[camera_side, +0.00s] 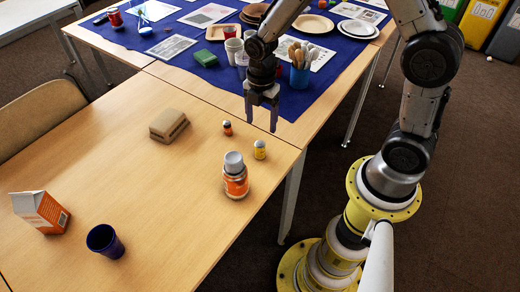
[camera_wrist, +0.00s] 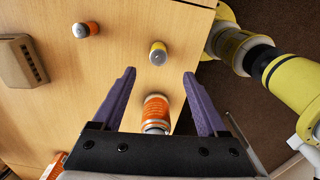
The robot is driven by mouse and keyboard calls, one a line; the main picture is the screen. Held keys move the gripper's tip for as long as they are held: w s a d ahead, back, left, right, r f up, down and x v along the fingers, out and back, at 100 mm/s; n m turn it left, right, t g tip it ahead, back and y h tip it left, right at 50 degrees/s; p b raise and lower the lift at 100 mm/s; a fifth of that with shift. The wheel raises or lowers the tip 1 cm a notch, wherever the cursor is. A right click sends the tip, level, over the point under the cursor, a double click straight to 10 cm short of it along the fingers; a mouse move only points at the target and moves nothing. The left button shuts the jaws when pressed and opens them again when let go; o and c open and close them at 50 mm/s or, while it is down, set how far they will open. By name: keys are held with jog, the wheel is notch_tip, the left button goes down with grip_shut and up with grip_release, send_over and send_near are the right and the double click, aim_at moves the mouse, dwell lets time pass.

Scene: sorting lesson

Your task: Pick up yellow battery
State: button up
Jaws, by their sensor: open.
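The yellow battery (camera_side: 260,149) stands upright on the wooden table near its right edge. In the wrist view the yellow battery (camera_wrist: 158,53) lies ahead of the fingers, a little beyond the tips. My gripper (camera_side: 262,118) is open and empty, raised above the table near its far right corner. In the wrist view my gripper's fingers (camera_wrist: 160,72) are spread wide. An orange battery (camera_side: 227,128) stands to the left of the yellow one; it also shows in the wrist view (camera_wrist: 85,29).
An orange-labelled bottle (camera_side: 236,181) stands just in front of the yellow battery. A brown box (camera_side: 168,125), an orange-and-white carton (camera_side: 40,211) and a dark blue cup (camera_side: 104,240) are on the same table. A blue cloth (camera_side: 205,78) with cups, plates and papers covers the table behind.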

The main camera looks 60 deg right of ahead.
aim_at(260, 143)
notch_tip(260, 143, down, 11)
jog(key=shift+w+a+r, duration=0.1)
jog(key=shift+a, duration=0.05)
grip_shut()
dwell(0.7)
